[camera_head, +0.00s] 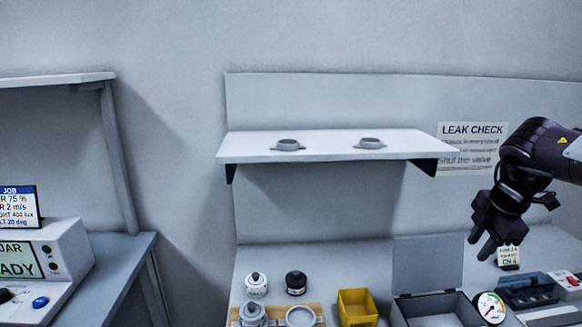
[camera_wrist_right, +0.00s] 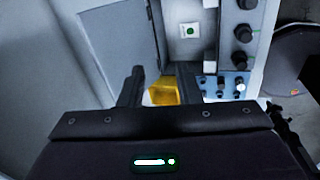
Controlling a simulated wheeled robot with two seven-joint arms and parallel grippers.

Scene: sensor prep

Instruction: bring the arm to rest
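My right arm comes in from the right edge of the head view, and its dark gripper (camera_head: 486,242) hangs in the air over the right part of the bench, fingers pointing down. In the right wrist view the two fingers of the gripper (camera_wrist_right: 160,82) stand apart with a gap between them, and nothing is held. A yellow bin (camera_wrist_right: 163,92) shows beyond that gap. In the head view the yellow bin (camera_head: 356,308) stands on the bench, well left of the gripper. My left gripper is not in view.
A white shelf (camera_head: 330,146) with two grey discs juts from the wall. Below are a white jar (camera_head: 256,285), a black jar (camera_head: 296,283), an open grey box (camera_head: 438,306), a dial gauge (camera_head: 491,308) and a small sign (camera_head: 508,257) near the gripper. A console (camera_head: 62,262) stands left.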

